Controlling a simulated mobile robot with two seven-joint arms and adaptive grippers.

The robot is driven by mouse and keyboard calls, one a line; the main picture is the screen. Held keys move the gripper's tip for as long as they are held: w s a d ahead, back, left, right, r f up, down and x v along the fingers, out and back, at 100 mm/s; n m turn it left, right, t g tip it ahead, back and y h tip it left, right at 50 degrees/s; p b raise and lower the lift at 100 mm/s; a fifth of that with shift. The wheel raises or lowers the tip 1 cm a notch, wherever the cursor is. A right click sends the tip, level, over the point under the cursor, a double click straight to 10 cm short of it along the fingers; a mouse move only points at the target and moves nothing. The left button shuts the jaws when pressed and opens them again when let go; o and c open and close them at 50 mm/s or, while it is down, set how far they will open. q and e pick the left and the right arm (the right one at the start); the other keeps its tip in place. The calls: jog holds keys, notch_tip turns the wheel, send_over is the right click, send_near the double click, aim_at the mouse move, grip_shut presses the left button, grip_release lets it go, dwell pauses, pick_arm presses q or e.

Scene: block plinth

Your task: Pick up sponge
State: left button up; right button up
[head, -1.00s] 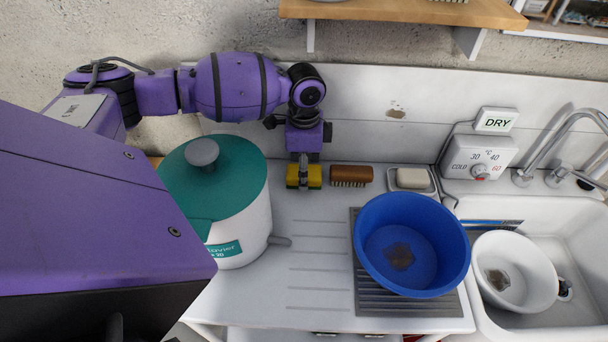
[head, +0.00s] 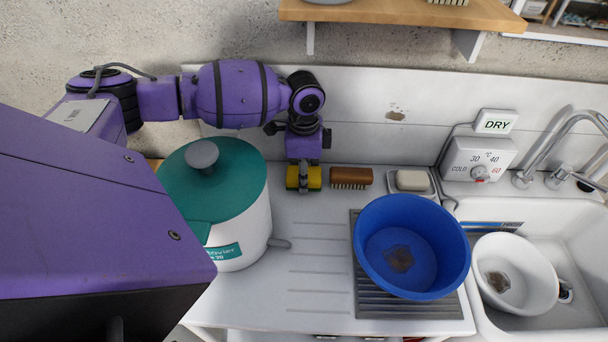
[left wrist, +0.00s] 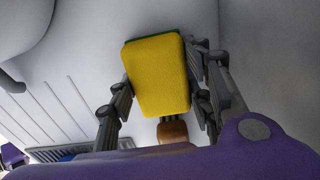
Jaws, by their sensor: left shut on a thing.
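The sponge (head: 315,178) is yellow with a thin green layer. It is at the back of the white counter, left of a brown brush. My left gripper (head: 304,178) comes down on it from above and is shut on it. In the left wrist view the sponge (left wrist: 157,75) sits between the two fingers of my left gripper (left wrist: 160,90), its yellow face toward the camera. I cannot tell for sure whether its lower edge touches the counter. My right gripper is not in view.
A brown brush (head: 351,177) lies close to the right of the sponge, then a soap dish (head: 427,190). A large teal-lidded pot (head: 243,232) stands at left. A blue basin (head: 412,285) sits on the drainer. The counter's middle (head: 300,265) is clear.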

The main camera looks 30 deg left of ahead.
pick_arm(q)
jog(key=shift+w+r, duration=0.1)
jog(key=shift+r, duration=0.3)
notch_tip(320, 180, up, 2)
jog(key=shift+r, duration=0.1)
jog(key=s+d+r+p, duration=0.1)
jog(key=s+d+r, duration=0.6)
jog(key=d, duration=0.5)
notch_tip(320, 180, up, 3)
jog(key=shift+s+f, duration=0.1)
jog(key=shift+s, duration=0.2)
